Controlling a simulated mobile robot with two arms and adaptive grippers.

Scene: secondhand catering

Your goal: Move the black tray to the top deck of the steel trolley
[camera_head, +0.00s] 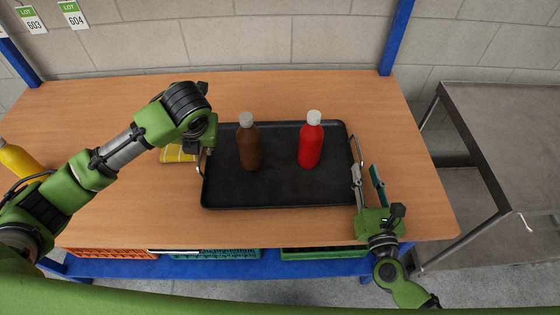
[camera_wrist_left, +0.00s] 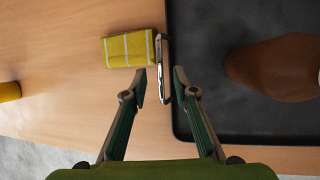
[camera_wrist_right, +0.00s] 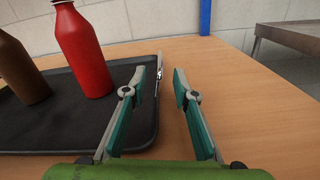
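The black tray (camera_head: 265,195) lies flat on the wooden table and carries a brown bottle (camera_head: 249,146) and a red bottle (camera_head: 310,145), both upright with pale caps. Metal handles stand at its left and right ends. My left gripper (camera_wrist_left: 160,84) is open, with the left handle (camera_wrist_left: 163,65) between its fingertips; the arm partly hides it in the head view. My right gripper (camera_head: 366,172) is open, with the right handle (camera_wrist_right: 158,68) between its fingers, near the left one. The steel trolley (camera_head: 515,120) stands to the right; its top deck looks bare.
A yellow striped cloth (camera_wrist_left: 130,48) lies just left of the tray, close to my left gripper. A yellow bottle (camera_head: 18,158) is at the table's left. A blue upright (camera_head: 397,38) rises at the back right. Crates (camera_head: 215,254) sit below. A gap separates table and trolley.

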